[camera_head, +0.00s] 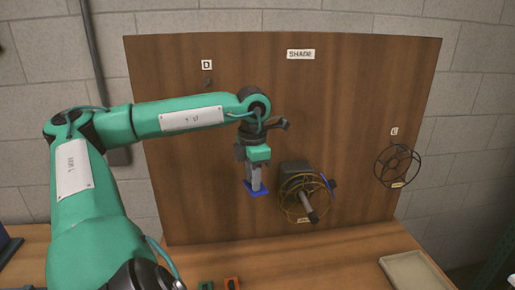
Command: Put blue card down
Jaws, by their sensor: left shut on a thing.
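My left gripper (256,183) comes in from the left and points down in front of the brown wooden board. It is shut on the blue card (249,188), which shows as a small flat blue piece at its fingertips. The card appears close to the board; I cannot tell whether it touches anything. Most of the card's middle is hidden by the fingers. My right gripper is not in view.
The upright board (350,100) carries labels "D", "SHADE" and "C". A yellowish wire frame (284,205) is just right of the card, a black one (397,166) farther right. A beige tray (412,271) lies on the wooden table (340,265).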

